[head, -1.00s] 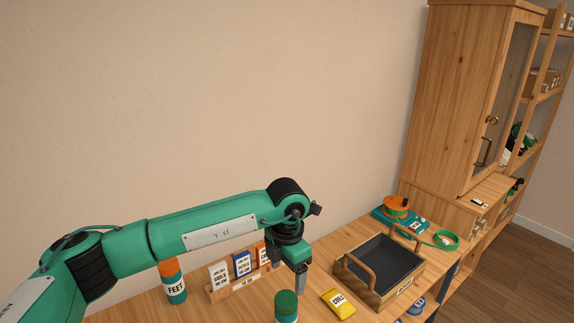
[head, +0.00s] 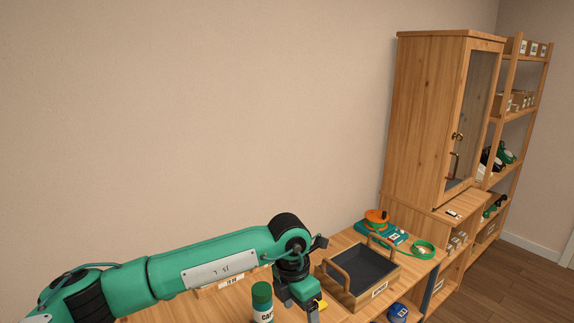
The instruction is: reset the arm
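My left arm, green with black joints, reaches in from the left over the wooden table. My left gripper (head: 298,303) points down near the bottom edge, just right of the green-capped bottle (head: 262,303) and left of the wooden tray (head: 351,297). Its fingertips are low in the picture and partly cut off, so I cannot tell whether it is open or shut. A small part of a yellow packet (head: 322,305) shows beside it. My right gripper is not in view.
The tray has a dark inside and raised handles. An orange spool (head: 376,217) on a teal box and a green cable coil (head: 423,247) lie behind it. A blue item (head: 398,311) is in front. A tall wooden cabinet (head: 430,120) and open shelf (head: 512,130) stand at right.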

